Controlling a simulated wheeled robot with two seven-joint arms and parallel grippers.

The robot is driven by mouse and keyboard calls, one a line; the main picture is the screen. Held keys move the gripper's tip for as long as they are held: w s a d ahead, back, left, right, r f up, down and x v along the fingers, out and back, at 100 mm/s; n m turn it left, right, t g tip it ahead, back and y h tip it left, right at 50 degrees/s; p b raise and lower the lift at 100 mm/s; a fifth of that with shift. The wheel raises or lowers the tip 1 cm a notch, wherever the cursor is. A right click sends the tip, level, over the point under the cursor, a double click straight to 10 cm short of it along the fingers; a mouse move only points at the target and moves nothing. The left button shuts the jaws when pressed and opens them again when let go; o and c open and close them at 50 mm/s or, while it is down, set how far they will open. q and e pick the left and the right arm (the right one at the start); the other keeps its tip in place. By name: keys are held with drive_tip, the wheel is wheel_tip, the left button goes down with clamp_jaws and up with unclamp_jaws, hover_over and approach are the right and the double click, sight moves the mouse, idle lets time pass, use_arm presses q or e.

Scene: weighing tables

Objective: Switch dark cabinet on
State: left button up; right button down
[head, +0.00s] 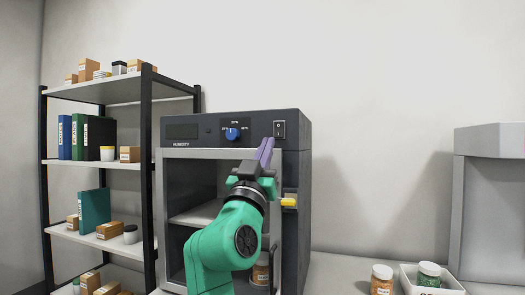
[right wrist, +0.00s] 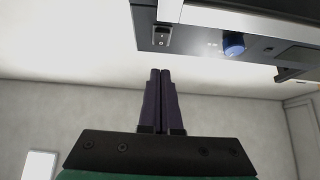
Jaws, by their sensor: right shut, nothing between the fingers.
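The dark cabinet (head: 297,185) stands in the middle of the head view, with a glass front door and a control panel on top. The panel carries a dark display, a blue knob (head: 232,133) and a black rocker switch (head: 280,129) at its right end. The switch (right wrist: 161,37) and the blue knob (right wrist: 233,44) also show in the right wrist view. My right gripper (head: 266,146), with purple fingers, is shut and empty just below and left of the switch in the head view. In the right wrist view its fingertips (right wrist: 160,72) appear apart from the switch. My left gripper is out of view.
A shelf rack (head: 148,180) with binders, boxes and jars stands left of the cabinet. Jars, a white tray (head: 452,284) and a grey unit (head: 490,205) stand at the right.

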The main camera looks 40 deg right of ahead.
sight(278, 131)
drive_tip(key=w+d, duration=0.1)
drive_tip(key=w+d+r+p, duration=0.1)
drive_tip(key=d, duration=0.1)
drive_tip(key=w+d+r, duration=0.1)
drive_tip(key=d, duration=0.1)
drive_tip(key=shift+w+p, duration=0.15)
drive_tip(key=shift+p, duration=0.25)
drive_tip(key=shift+w+d+f, duration=0.2)
drive_tip(key=shift+w+d, duration=0.1)
drive_tip(key=shift+d, duration=0.05)
drive_tip(key=shift+a, duration=0.1)
